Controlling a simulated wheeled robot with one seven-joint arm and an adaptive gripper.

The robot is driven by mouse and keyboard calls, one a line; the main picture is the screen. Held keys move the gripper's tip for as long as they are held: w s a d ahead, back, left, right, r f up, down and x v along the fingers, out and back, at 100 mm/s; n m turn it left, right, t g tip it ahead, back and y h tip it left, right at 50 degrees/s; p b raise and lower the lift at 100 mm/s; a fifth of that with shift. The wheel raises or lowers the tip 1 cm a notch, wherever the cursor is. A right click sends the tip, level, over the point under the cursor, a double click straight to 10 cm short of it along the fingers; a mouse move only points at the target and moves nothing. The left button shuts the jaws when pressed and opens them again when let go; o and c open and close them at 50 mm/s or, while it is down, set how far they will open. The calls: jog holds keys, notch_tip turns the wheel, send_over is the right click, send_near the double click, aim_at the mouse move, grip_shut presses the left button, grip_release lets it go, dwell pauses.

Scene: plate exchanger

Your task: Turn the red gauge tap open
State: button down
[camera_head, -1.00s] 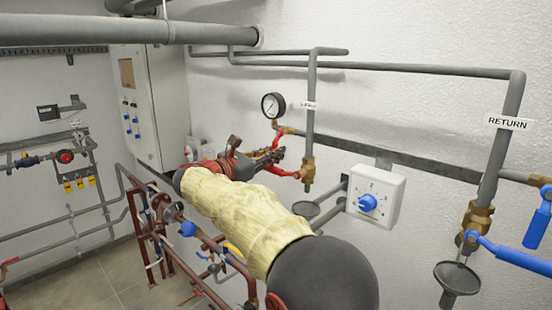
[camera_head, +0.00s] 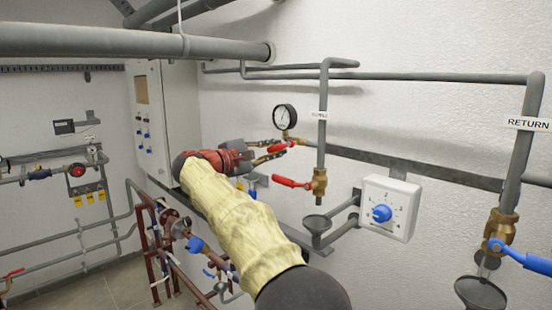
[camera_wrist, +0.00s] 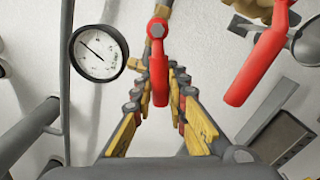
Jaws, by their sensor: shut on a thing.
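The gauge tap's red handle (camera_head: 280,147) sits just below the round white pressure gauge (camera_head: 284,117) on the wall. In the wrist view the red handle (camera_wrist: 159,75) runs down from its bolt, between my fingers, with the gauge (camera_wrist: 99,53) at left. My gripper (camera_head: 276,151) reaches it from the left and is shut on the handle. Its yellow and dark fingers flank the handle in the wrist view (camera_wrist: 160,88). The brass tap body is partly hidden behind the handle.
A second red lever (camera_head: 292,182) sits on a brass valve (camera_head: 319,184) just below, close to my gripper; it also shows in the wrist view (camera_wrist: 262,60). A grey vertical pipe (camera_head: 323,120) stands right of the tap. A white box with a blue knob (camera_head: 382,213) is lower right.

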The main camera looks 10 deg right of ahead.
jog(key=shift+w+a+r+m+b, duration=0.1)
jog(key=shift+r+m+b, duration=0.1)
jog(key=shift+r+m, duration=0.6)
jog(key=shift+w+a+r+m+b, duration=0.1)
jog(key=shift+r+m+b, duration=0.15)
jog(key=shift+m, duration=1.05)
jog(key=shift+r, duration=0.1)
jog(key=c, duration=1.7)
grip_release()
jog(key=shift+c, duration=0.2)
jog(key=v, duration=1.2)
